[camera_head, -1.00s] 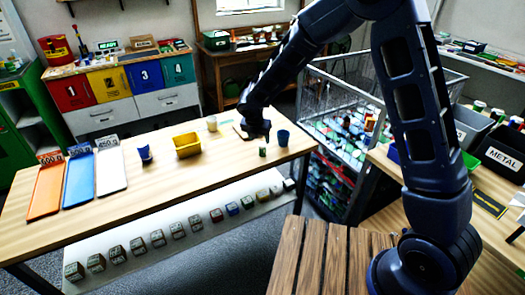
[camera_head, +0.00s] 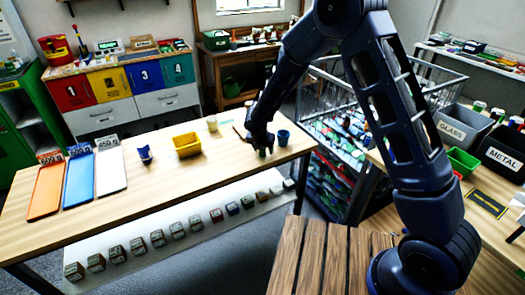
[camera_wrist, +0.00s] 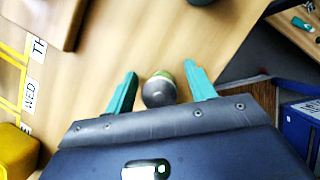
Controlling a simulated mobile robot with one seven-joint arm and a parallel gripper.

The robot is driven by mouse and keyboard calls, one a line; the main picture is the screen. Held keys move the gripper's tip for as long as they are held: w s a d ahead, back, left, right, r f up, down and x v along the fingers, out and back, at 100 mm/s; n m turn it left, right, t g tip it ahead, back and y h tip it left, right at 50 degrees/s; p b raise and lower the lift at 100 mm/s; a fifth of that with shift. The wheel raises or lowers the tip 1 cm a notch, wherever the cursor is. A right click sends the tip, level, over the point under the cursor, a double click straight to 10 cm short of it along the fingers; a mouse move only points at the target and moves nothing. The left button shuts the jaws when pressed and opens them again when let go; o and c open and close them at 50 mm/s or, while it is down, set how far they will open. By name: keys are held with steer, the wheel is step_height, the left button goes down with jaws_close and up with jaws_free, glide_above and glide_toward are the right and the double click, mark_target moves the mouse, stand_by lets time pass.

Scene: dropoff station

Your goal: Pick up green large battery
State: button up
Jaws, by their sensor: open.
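The green battery (camera_wrist: 160,88) stands between my open fingers in the wrist view. Its grey round top faces the camera and a green-yellow band shows at its far edge. My gripper (camera_wrist: 161,86) has one teal finger on each side of it, with a small gap on the left and right. In the head view, my gripper (camera_head: 262,148) is low over the right part of the wooden table, and the battery is mostly hidden by it.
A blue cup (camera_head: 283,137) stands close to the right of my gripper. A yellow bin (camera_head: 187,145), a cream cup (camera_head: 212,123) and another blue cup (camera_head: 145,153) stand further left. Coloured trays lie at the table's left end. A wire cage (camera_head: 345,125) stands beyond the right edge.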

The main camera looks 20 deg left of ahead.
steer(key=c, duration=1.1)
steer(key=shift+r, duration=0.1)
